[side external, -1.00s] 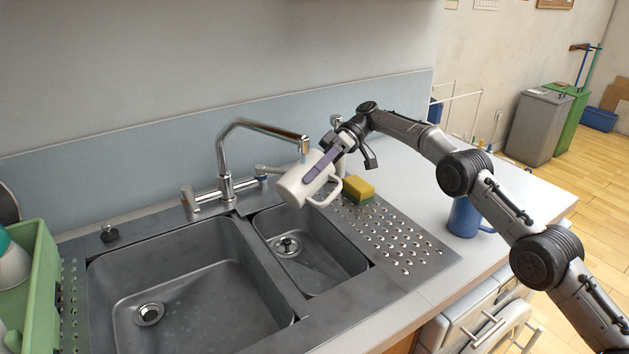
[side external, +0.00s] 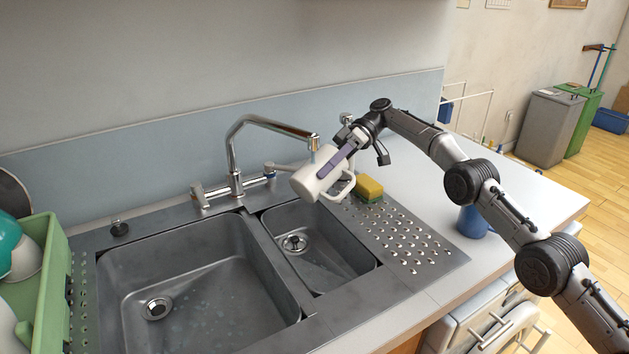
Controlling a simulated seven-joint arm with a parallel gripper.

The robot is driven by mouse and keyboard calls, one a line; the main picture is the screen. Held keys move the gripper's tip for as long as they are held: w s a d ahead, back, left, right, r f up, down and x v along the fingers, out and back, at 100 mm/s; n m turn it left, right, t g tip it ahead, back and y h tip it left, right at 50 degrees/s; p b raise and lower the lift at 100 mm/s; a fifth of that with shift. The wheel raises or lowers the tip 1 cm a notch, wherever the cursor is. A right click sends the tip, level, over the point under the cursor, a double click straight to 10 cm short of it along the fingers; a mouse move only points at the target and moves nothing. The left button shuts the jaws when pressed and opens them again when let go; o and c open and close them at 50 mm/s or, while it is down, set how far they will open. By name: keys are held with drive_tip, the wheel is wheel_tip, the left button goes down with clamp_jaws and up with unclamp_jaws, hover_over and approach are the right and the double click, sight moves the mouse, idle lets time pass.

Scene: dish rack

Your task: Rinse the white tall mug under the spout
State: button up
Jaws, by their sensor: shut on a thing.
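The white tall mug (side external: 312,185) is held tilted above the small right basin, its base end toward the lower left. My gripper (side external: 336,164) is shut on the mug, with a purple finger lying along its side. The mug's handle shows on its right. The chrome spout (side external: 312,138) ends just above the mug in the picture, and a short bluish streak shows below its tip. I cannot tell whether the streak enters the mug, as the mug's opening is hidden.
A yellow and green sponge (side external: 369,189) lies on the perforated drainboard (side external: 415,240). A blue mug (side external: 472,221) stands on the counter, partly behind my arm. A large basin (side external: 200,280) is left of the small basin (side external: 310,250). A green rack (side external: 48,285) holds dishes at far left.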

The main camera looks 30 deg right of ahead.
drive_tip(key=shift+r, duration=0.1)
drive_tip(key=shift+s+d+r, duration=0.1)
drive_tip(key=shift+s+d, duration=0.1)
drive_tip(key=shift+s, duration=0.25)
drive_tip(key=s+d, duration=0.2)
drive_tip(key=s, duration=0.7)
drive_tip(key=shift+f, duration=0.2)
drive_tip(key=shift+d+r, duration=0.1)
idle(0.4)
drive_tip(key=shift+s+d+r, duration=0.2)
drive_tip(key=shift+s+r, duration=0.3)
drive_tip(key=shift+s, duration=0.3)
drive_tip(key=shift+s+d+r, duration=0.2)
drive_tip(key=shift+s+r, duration=0.25)
drive_tip(key=shift+s, duration=0.3)
drive_tip(key=shift+s+d+r, duration=0.2)
drive_tip(key=shift+s+r, duration=0.3)
drive_tip(key=shift+s, duration=0.3)
